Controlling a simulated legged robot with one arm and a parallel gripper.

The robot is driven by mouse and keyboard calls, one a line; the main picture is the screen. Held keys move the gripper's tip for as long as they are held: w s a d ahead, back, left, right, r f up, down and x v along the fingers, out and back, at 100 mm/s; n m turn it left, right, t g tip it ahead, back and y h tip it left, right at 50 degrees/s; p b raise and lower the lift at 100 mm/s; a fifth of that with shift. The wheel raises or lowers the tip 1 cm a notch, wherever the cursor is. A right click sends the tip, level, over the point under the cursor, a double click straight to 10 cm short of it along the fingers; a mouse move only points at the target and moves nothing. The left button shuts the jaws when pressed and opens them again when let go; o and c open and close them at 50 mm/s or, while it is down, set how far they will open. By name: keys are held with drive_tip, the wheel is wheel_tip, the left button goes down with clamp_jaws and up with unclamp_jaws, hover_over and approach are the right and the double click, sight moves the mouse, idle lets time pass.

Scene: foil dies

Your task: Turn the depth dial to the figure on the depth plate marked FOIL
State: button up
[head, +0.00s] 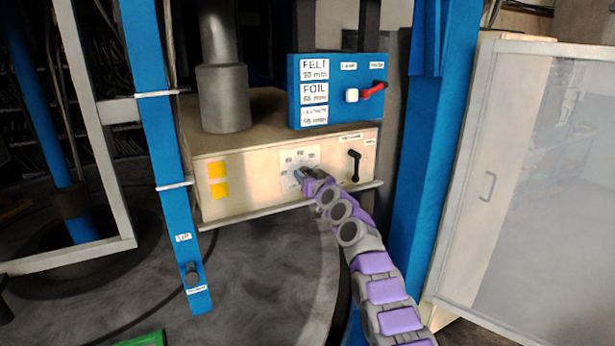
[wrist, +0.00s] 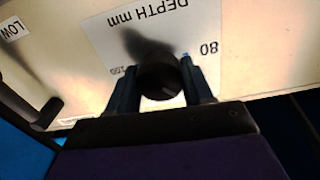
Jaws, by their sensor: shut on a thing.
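The depth dial is a round black knob (wrist: 158,80) between the two fingers of my gripper (wrist: 160,77) in the wrist view. Its pointer is not readable. Its white scale plate (wrist: 165,25) appears upside down with "DEPTH mm", "80" and "100"; the head view also shows the scale plate (head: 301,154), with small blurred figures. My gripper (head: 304,175) is shut on the dial there and hides most of it. The depth plates on the blue panel read FELT (head: 314,68) and FOIL (head: 314,93), with a third below. FOIL's mm figure is too blurred to read surely.
A black lever (head: 355,165) is right of the dial on the beige box (head: 240,190). The blue panel (head: 340,118) above has a white button (head: 352,95) and a red lever (head: 373,91). Blue posts (head: 165,130) stand left and right (head: 425,140); a glazed door (head: 540,180) is far right.

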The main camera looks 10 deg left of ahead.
drive_tip(key=shift+a+f, duration=0.1)
drive_tip(key=shift+a, duration=0.1)
drive_tip(key=shift+c, duration=1.9)
drive_tip(key=shift+w+d+f, duration=0.1)
drive_tip(key=shift+d, duration=0.1)
drive_tip(key=shift+n, duration=0.5)
drive_tip(key=o, duration=0.6)
drive_tip(key=shift+f, duration=0.1)
drive_tip(key=o, duration=0.3)
drive_tip(key=shift+w+a+f, duration=0.1)
drive_tip(key=shift+w, duration=0.1)
drive_tip(key=shift+o, duration=0.7)
drive_tip(key=shift+s+r, duration=0.15)
drive_tip(key=shift+r, duration=0.05)
drive_tip(key=shift+f, duration=0.1)
